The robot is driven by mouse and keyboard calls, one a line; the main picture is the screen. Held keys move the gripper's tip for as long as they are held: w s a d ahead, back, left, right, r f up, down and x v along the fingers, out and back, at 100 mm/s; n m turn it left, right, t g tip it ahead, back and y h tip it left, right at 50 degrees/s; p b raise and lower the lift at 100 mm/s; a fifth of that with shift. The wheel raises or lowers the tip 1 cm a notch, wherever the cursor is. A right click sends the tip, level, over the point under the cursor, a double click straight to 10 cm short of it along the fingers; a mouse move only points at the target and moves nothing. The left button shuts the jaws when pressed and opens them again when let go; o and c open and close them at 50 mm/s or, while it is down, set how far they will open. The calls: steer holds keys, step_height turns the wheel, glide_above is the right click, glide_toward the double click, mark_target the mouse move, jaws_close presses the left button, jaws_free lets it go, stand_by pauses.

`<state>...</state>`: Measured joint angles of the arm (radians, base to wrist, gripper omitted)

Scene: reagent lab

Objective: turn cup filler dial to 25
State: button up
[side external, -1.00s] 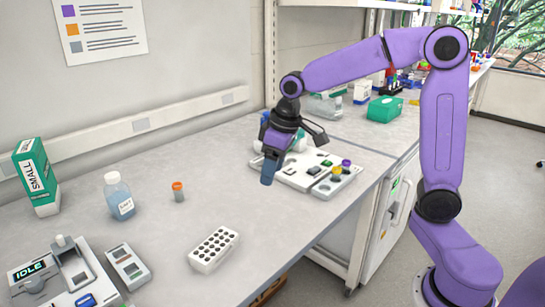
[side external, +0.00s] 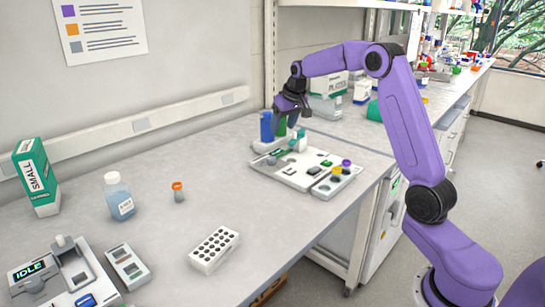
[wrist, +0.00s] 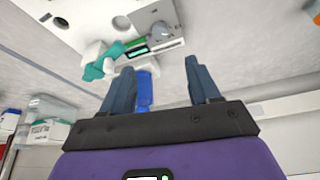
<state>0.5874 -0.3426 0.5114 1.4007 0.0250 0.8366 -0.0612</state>
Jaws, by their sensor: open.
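My gripper (side external: 292,112) is open and empty, above the back end of a white panel (side external: 290,172) on the bench. In the wrist view its two dark blue fingers (wrist: 157,70) stand wide apart. Behind the panel is a small white device with a blue cylinder (side external: 266,126), a green part (side external: 281,127) and a teal part (side external: 299,139). The blue cylinder (wrist: 144,90) shows between the fingers in the wrist view, with a small display (wrist: 134,50) beyond it. A round grey knob (wrist: 160,30) sits on a grey plate there. I cannot read any dial setting.
A tube rack (side external: 214,249), an orange-capped vial (side external: 178,192), a bottle (side external: 118,197) and a green-white box (side external: 36,177) stand on the bench. A device showing IDLE (side external: 33,270) is at front left.

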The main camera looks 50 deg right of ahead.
mark_target(272, 158)
steer(key=x, duration=1.5)
steer(key=shift+f, duration=0.25)
steer(key=shift+s, duration=0.1)
steer(key=c, duration=1)
